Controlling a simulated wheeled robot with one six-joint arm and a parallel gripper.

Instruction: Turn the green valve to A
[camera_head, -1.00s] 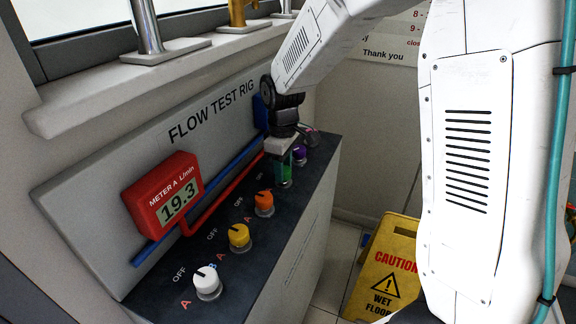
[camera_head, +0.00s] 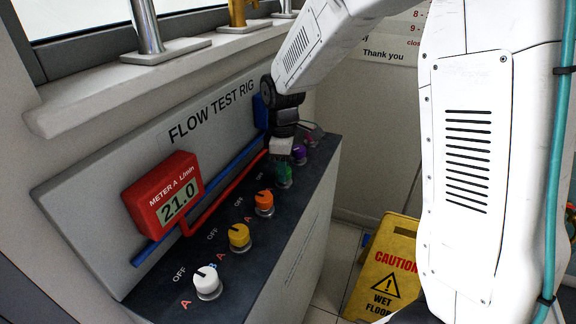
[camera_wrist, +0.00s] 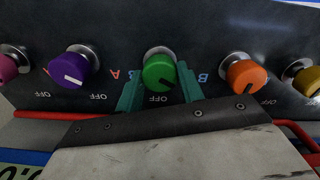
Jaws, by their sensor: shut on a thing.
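The green valve (camera_wrist: 158,70) is a round knob with a dark pointer mark, centred in the wrist view. Its mark points down and slightly right, near the upside-down OFF label (camera_wrist: 157,98) and a little toward B (camera_wrist: 203,77). The letter A (camera_wrist: 115,75) is on the knob's left. My gripper (camera_wrist: 160,80) is shut on the green valve, one teal finger on each side. In the head view the green valve (camera_head: 284,180) is partly hidden under my gripper (camera_head: 283,165).
Purple (camera_wrist: 74,68) and orange (camera_wrist: 245,76) knobs flank the green one. Yellow (camera_head: 239,236) and white (camera_head: 208,281) knobs are nearer in the head view. The red meter (camera_head: 163,193) reads 21.0. A yellow wet-floor sign (camera_head: 385,265) stands right of the rig.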

